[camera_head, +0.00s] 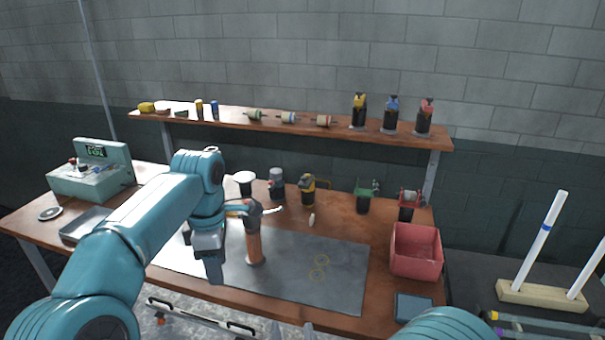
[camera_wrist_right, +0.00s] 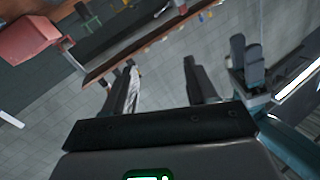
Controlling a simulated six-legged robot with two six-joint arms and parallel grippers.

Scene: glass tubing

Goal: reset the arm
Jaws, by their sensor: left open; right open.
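My left arm comes in from the left in the head view. Its gripper (camera_head: 215,268) points down over the left part of the grey mat, beside an upright brown-handled tool (camera_head: 254,240), with no object visible in it. The fingers overlap in this view. My right gripper (camera_head: 291,330) shows only as two grey fingertips, apart, at the bottom edge of the head view. In the right wrist view my right gripper (camera_wrist_right: 160,78) has its fingers spread with nothing between them, above the floor in front of the workbench.
The workbench (camera_head: 385,285) holds a grey mat (camera_head: 340,285), a red bin (camera_head: 415,262), a blue-grey block (camera_head: 413,307) and a green-grey device (camera_head: 90,180). Several tools stand along its back under a shelf (camera_head: 235,116). White rods (camera_head: 540,240) stand in a wooden base at the right.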

